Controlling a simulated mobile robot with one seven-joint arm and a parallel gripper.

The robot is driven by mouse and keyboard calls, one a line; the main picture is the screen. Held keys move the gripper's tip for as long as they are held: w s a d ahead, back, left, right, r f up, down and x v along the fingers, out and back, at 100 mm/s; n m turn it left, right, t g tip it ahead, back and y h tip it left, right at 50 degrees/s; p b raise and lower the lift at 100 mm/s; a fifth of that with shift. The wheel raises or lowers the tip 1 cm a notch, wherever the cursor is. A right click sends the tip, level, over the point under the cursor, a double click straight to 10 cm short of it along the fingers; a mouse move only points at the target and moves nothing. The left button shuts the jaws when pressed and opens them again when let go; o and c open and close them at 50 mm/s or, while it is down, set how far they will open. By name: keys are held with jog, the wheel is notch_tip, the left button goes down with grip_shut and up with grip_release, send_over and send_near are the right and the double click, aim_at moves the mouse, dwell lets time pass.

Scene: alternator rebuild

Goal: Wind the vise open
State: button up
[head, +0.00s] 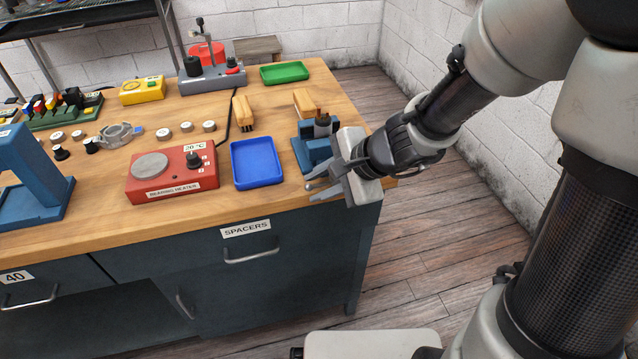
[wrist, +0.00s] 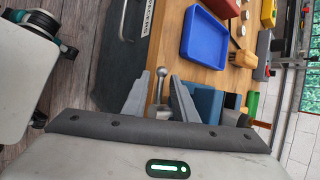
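The blue vise (head: 312,150) stands at the front right corner of the bench, partly hidden behind my gripper. A dark upright cylinder (head: 322,127) shows at its top; I cannot tell whether the jaws hold it. In the wrist view, the vise (wrist: 207,102) is just right of my fingers. The vise's metal handle (wrist: 161,78), with a ball end, lies between my fingers, and its ball also shows in the head view (head: 309,186). My gripper (head: 324,185) is open, with its fingertips (wrist: 159,80) apart on either side of the handle and visible gaps. The jaw opening is hidden.
A blue tray (head: 256,163) and a red bearing heater (head: 172,176) sit left of the vise. The "SPACERS" drawer (head: 250,250) is below the bench edge. Open floor (head: 470,235) lies right of the bench.

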jog(key=p+v, duration=1.1)
jog(key=v, duration=0.6)
jog(key=shift+r, duration=0.15)
jog(key=shift+s+d, duration=0.1)
